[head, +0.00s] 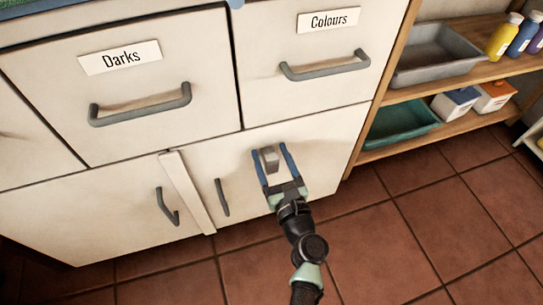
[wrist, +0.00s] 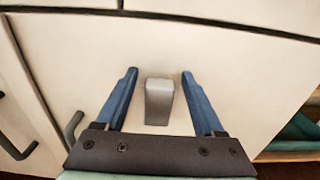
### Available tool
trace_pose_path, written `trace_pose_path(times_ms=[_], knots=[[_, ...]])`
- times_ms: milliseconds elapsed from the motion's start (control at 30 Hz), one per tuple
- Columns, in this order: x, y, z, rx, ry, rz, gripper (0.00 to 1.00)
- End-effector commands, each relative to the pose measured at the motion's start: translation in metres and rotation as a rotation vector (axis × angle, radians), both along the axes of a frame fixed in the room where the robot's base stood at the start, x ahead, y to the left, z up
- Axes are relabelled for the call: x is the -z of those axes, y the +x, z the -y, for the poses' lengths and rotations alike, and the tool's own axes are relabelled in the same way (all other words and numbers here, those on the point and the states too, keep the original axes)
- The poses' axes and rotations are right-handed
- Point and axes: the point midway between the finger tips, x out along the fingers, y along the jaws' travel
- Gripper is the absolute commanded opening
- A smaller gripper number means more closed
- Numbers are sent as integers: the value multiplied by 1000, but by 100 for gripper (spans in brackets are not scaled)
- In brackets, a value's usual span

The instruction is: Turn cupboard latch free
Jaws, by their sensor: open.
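The cupboard latch (head: 270,159) is a small grey block on the pale right-hand cupboard door (head: 325,140). It looks upright in the wrist view (wrist: 158,102). My gripper (head: 268,152) is open in front of this door, with one blue finger on each side of the latch. In the wrist view my gripper (wrist: 160,76) shows a clear gap between each finger and the latch, and neither finger touches it. The door looks shut, and its grey handle (head: 222,198) is left of my gripper. How deep the fingertips reach along the latch is hard to tell.
Above are drawers labelled Darks (head: 170,75) and Colours (head: 330,85), with grey handles. The left cupboard door (head: 110,215) has its own handle (head: 166,206). A wooden shelf with a teal tray (head: 400,133) stands at the right. The tiled floor (head: 400,240) in front is clear.

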Motion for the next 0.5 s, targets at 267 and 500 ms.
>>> trace_pose_path(times_ms=[267, 500], knots=[[0, 0, 0, 0, 0, 0, 39], [0, 0, 0, 0, 0, 0, 0]])
